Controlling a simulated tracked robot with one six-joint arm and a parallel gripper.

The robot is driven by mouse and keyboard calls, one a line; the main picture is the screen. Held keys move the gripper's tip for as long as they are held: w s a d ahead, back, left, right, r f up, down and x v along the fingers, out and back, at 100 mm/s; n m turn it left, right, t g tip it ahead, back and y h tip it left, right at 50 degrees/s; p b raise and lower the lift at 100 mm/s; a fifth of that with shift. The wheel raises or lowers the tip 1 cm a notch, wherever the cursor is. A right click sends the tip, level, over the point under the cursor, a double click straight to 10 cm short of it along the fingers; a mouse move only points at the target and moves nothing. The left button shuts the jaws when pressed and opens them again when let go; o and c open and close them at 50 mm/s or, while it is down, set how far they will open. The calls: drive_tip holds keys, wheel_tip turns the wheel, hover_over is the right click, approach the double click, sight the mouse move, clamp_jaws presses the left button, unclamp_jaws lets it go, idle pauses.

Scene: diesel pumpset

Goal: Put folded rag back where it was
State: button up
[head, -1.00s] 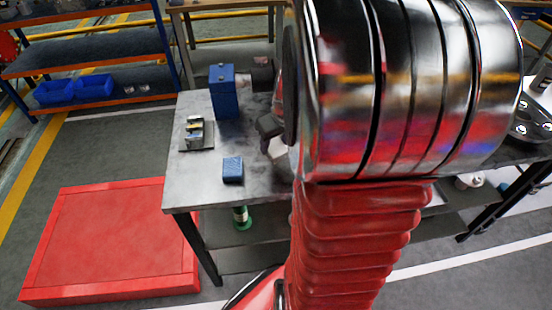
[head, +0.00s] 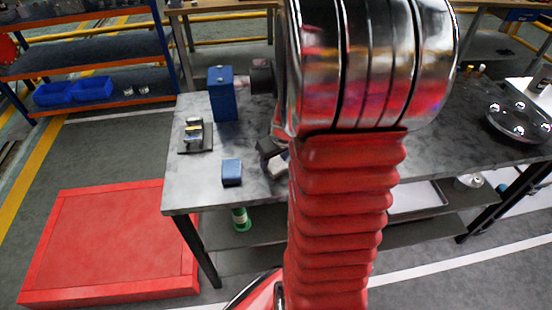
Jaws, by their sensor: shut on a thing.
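My gripper (head: 270,152) shows only in part, as a dark finger beside my arm, low over the metal workbench (head: 215,196). It is shut on a small off-white piece, which I take to be the folded rag (head: 278,168). The rag's right side is hidden behind my arm. I cannot tell whether the rag touches the bench top. A small blue block (head: 232,172) lies on the bench just left of the gripper, apart from it.
A tall blue box (head: 222,94) and a small device on a dark plate (head: 194,135) stand on the bench at left. A metal dish with shiny balls (head: 520,122) is at far right. A red platform (head: 110,240) lies on the floor. My arm hides the bench's middle.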

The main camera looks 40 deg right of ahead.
drive_tip(key=o, duration=1.2)
drive_tip(key=shift+f, duration=0.1)
drive_tip(key=v, duration=1.2)
drive_tip(key=shift+a, duration=0.1)
drive_tip(key=s+a+r, duration=0.1)
drive_tip(key=a+r, duration=0.1)
drive_tip(key=a, duration=0.6)
drive_tip(key=s+a+r+n+t, duration=0.1)
drive_tip(key=s+a+r, duration=0.1)
drive_tip(key=a, duration=0.7)
drive_tip(key=s+a+r+n+y, duration=0.1)
drive_tip(key=a+r, duration=0.3)
drive_tip(key=a, duration=0.4)
drive_tip(key=shift+s+a+r+t, duration=0.2)
drive_tip(key=shift+s+t, duration=0.1)
drive_tip(key=shift+s, duration=0.45)
